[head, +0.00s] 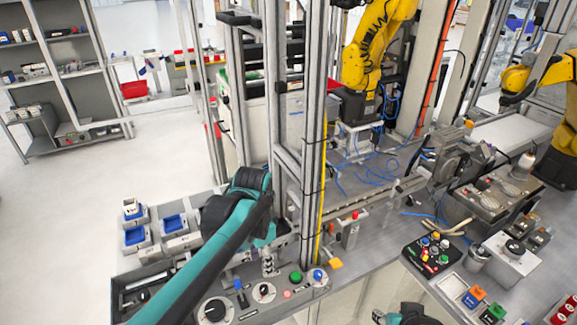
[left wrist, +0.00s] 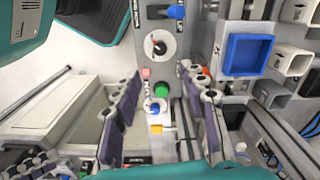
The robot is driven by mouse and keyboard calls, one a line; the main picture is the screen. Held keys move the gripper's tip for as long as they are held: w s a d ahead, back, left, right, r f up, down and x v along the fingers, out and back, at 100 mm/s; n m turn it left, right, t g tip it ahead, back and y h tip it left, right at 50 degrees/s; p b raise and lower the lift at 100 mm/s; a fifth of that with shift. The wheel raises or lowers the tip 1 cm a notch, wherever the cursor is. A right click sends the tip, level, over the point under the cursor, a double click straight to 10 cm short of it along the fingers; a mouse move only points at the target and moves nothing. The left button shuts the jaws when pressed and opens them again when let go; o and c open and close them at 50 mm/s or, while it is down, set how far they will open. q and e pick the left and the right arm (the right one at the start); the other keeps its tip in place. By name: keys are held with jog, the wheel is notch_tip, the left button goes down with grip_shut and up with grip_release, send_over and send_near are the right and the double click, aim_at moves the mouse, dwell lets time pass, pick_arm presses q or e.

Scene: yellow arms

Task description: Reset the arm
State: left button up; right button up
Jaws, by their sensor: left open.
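My left arm (head: 205,262) is teal and black and reaches in from the bottom left of the head view. Its wrist is bent downward over the control panel (head: 250,312). My left gripper (left wrist: 160,74) is open and empty in the left wrist view, its two fingers apart on either side of the panel. Between and beyond the fingers are a green button (left wrist: 161,88), a blue knob (left wrist: 154,106) and a black-and-white dial (left wrist: 158,46). My right gripper is not clearly shown; only a dark teal part of mine shows at the bottom edge.
A metal frame post (head: 314,130) with a yellow strip stands close right of my left wrist. Grey bins with blue trays (head: 173,223) lie to the left. A black button box (head: 432,254) sits on the right bench. Yellow robot arms (head: 375,45) stand behind. The left floor is clear.

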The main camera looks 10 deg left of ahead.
pick_arm(q)
jog(key=s+a+f+n+t+b, duration=0.2)
jog(key=s+a+f+n+t, duration=0.1)
jog(key=s+n+t, duration=0.4)
jog(key=s+a+n, duration=0.1)
jog(key=s+n, duration=0.1)
jog(key=s, duration=0.1)
jog(key=shift+s+a+f+b, duration=0.2)
jog(key=shift+s+f+b, duration=0.1)
jog(key=shift+f, duration=0.05)
